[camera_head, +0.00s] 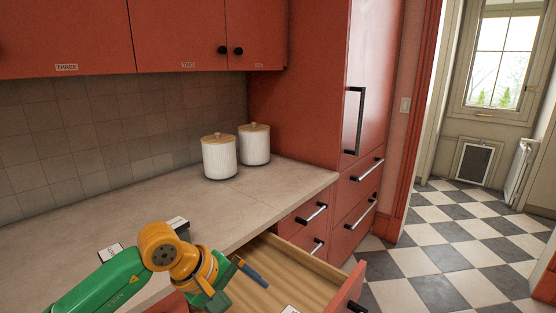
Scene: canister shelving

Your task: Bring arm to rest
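My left arm, green with an orange wrist, comes in from the lower left. Its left gripper (238,281) is over the near-left part of an open wooden drawer (312,273), close to the counter's front edge. One dark finger shows clearly; the other side is partly hidden, so I cannot tell how far apart the fingers are. I see nothing held. My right gripper is not in view. Two white canisters with wooden lids, a nearer one (219,159) and a farther one (254,148), stand upright side by side on the counter, well apart from the gripper.
The beige counter (110,211) is mostly clear. Small labelled blocks (178,223) lie near my arm. A label (290,309) shows in the drawer. Red cupboards (185,35) hang above, and a tall red cabinet (300,110) bounds the right. Checkered floor (440,255) lies open beyond.

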